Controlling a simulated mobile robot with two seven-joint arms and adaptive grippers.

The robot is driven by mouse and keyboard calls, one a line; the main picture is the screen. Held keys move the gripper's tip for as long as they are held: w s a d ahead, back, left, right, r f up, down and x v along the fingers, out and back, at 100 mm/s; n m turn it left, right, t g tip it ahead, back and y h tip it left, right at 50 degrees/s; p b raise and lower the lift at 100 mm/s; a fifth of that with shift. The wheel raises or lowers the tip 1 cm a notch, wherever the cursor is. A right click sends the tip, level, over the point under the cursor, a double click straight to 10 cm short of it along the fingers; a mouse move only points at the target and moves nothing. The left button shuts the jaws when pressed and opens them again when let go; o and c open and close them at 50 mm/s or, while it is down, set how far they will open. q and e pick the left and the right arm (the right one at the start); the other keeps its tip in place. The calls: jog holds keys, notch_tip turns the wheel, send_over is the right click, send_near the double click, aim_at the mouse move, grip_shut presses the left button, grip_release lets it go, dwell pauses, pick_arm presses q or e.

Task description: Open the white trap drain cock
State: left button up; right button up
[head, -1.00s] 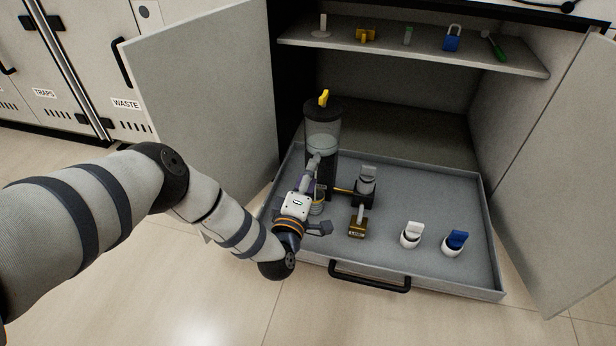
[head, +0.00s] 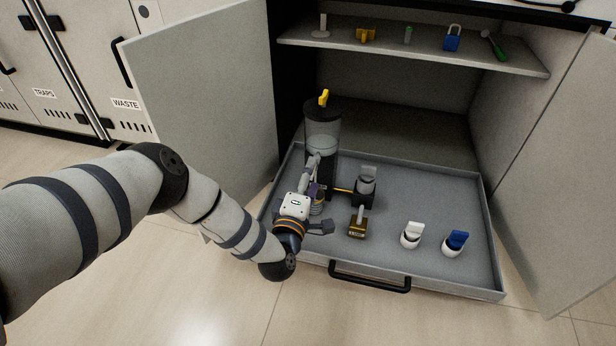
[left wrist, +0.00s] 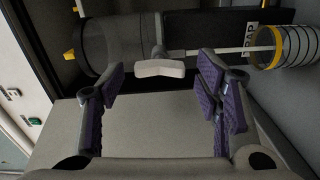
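The trap (head: 323,128) is an upright clear cylinder with liquid, a black cap and a yellow cock on top, at the left back of the pulled-out tray. Its white drain cock (left wrist: 160,68) shows in the left wrist view as a pale T-shaped handle on the trap's side. In the head view the white cock (head: 316,158) is partly confused with my gripper. My left gripper (left wrist: 162,76) is open, its purple-padded fingers spread either side of the handle and apart from it. How deep the handle lies between the tips I cannot tell. My right gripper is not in view.
The tray (head: 440,185) also holds a valve with a brass padlock (head: 357,227), a white cock (head: 411,236) and a blue cock (head: 455,243). Cabinet doors stand open both sides; a shelf (head: 385,50) hangs above.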

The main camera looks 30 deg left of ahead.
pick_arm(q)
jog(key=shift+a, duration=0.1)
jog(key=v, duration=1.2)
